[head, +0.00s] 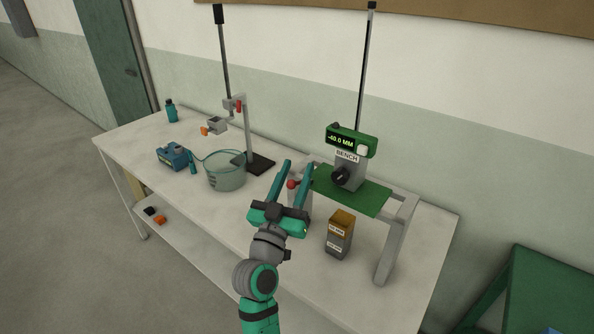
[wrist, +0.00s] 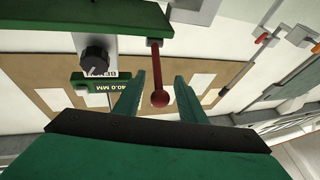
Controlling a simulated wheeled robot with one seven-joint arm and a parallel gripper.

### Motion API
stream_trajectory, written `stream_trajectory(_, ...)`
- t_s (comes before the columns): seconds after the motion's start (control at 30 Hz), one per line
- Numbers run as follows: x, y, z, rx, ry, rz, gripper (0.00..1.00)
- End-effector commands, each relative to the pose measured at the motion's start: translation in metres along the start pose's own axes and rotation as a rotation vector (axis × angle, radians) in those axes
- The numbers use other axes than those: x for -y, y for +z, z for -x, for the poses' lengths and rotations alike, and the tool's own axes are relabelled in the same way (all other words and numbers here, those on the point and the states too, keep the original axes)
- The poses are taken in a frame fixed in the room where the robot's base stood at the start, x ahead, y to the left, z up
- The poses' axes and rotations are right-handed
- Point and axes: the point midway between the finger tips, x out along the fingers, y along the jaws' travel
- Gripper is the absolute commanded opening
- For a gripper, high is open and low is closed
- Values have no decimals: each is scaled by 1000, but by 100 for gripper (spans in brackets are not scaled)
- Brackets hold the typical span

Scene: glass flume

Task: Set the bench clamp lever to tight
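A red lever with a ball knob (head: 292,184) sits by the left end of the green plate (head: 348,190), which carries the device marked BENCH (head: 347,156). In the wrist view the red lever (wrist: 159,98) hangs from the green plate's edge (wrist: 120,14), its ball towards my palm. My gripper (head: 299,164) is open, its two teal fingers on either side of the lever. In the wrist view a gap shows between the ball and each finger. The lever's tight and loose marks are not readable.
The BENCH device has a black dial (head: 342,177) and a display reading -40.0 MM. A grey and orange block (head: 340,236) stands right of my gripper. The front right bench top is clear.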

Motion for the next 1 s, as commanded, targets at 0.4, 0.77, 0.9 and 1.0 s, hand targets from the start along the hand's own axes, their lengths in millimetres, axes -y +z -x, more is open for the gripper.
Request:
stream_trajectory(0.4,0,0,-9,0,0,-1,37)
stream_trajectory(0.77,0,0,-9,1,0,-1,0)
stream_trajectory(0.9,-2,1,-14,18,4,-4,0)
stream_trajectory(1.0,-3,3,-23,47,11,-11,0)
